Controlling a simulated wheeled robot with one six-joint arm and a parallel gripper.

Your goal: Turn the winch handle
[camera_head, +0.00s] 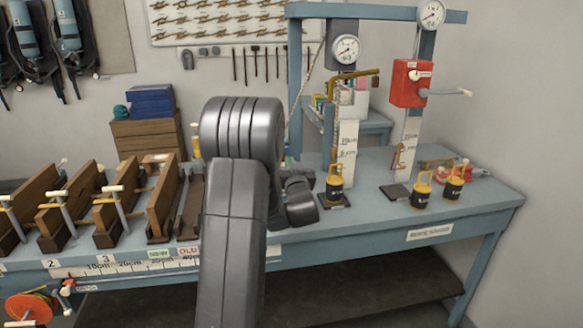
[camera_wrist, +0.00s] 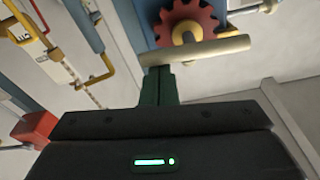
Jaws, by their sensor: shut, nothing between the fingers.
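In the wrist view a pale handle bar (camera_wrist: 195,50) lies across the front of a dark red toothed wheel (camera_wrist: 187,22) on a blue body. My gripper (camera_wrist: 159,70) has its dark green fingers shut and empty, with their tips right at the bar's lower edge. I cannot tell whether they touch it. In the head view a red winch box (camera_head: 409,84) with a pale side handle (camera_head: 450,93) hangs on the right post. A brass crank (camera_head: 350,82) shows on the left post. My arm stands in front of the bench, and my gripper's fingers cannot be made out there.
The blue bench (camera_head: 375,217) carries black weights with yellow shackles (camera_head: 334,188) below the posts. Wooden clamps (camera_head: 165,200) stand along its left part. A blue gantry beam (camera_head: 375,12) with round gauges (camera_head: 346,49) is overhead. The bench front right is clear.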

